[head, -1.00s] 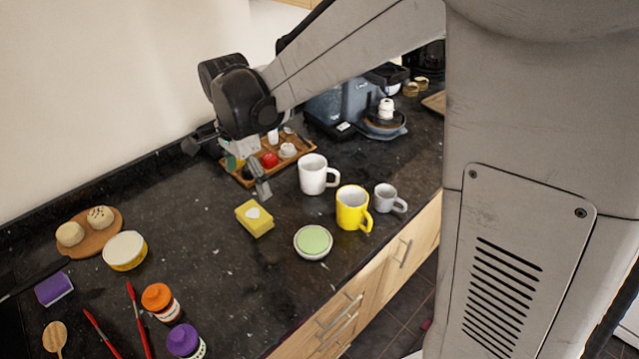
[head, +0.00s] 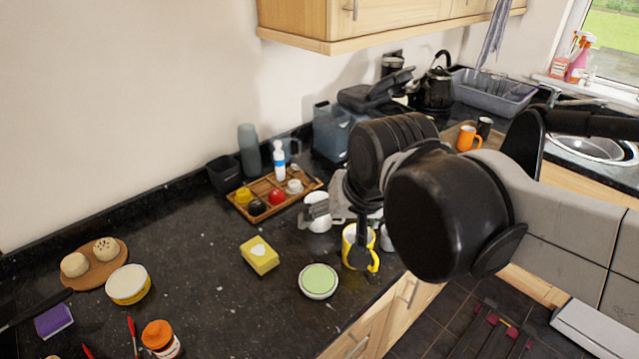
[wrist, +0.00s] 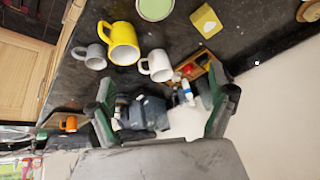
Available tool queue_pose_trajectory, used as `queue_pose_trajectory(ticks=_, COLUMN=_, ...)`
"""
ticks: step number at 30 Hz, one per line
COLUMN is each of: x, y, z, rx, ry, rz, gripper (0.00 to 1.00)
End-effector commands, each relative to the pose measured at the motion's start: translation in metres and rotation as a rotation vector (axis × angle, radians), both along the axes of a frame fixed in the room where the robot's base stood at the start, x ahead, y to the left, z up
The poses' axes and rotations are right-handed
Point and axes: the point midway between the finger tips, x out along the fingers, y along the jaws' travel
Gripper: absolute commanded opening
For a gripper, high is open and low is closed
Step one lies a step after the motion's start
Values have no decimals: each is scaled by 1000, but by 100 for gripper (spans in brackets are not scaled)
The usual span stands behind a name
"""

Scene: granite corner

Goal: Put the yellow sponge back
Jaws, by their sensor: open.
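The yellow sponge (head: 259,255), a block with a white heart-like mark on top, lies on the dark counter, left of the round green-topped dish (head: 319,280). The sponge also shows at the top of the wrist view (wrist: 206,21). My gripper (head: 338,230) is open and empty, above the mugs and right of the sponge, apart from it. In the wrist view its two fingers (wrist: 163,108) are spread wide. The yellow mug (head: 352,240) is partly hidden behind my gripper in the head view.
A wooden tray (head: 238,208) with small items stands behind the sponge. White (wrist: 159,66) and grey (wrist: 91,56) mugs flank the yellow one. At left are a purple block (head: 53,320), a wooden board (head: 78,277) and jars.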

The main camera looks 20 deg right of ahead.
Motion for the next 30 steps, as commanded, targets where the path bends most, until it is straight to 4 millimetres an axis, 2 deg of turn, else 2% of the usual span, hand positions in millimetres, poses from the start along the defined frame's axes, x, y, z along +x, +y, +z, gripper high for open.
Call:
queue_pose_trajectory(ticks=1, x=-10, y=-6, z=-2, rx=-23, ry=-24, rz=31, gripper=88)
queue_pose_trajectory(ticks=4, x=-24, y=-13, z=-4, rx=-72, ry=-67, rz=95, gripper=88)
queue_pose_trajectory(ticks=10, x=-37, y=-21, z=-8, rx=-136, ry=-117, rz=169, gripper=88)
queue_pose_trajectory(ticks=23, x=-39, y=-22, z=-11, rx=-147, ry=-125, rz=183, gripper=88)
queue_pose_trajectory(ticks=30, x=-39, y=-22, z=-41, rx=-147, ry=-125, rz=183, gripper=88)
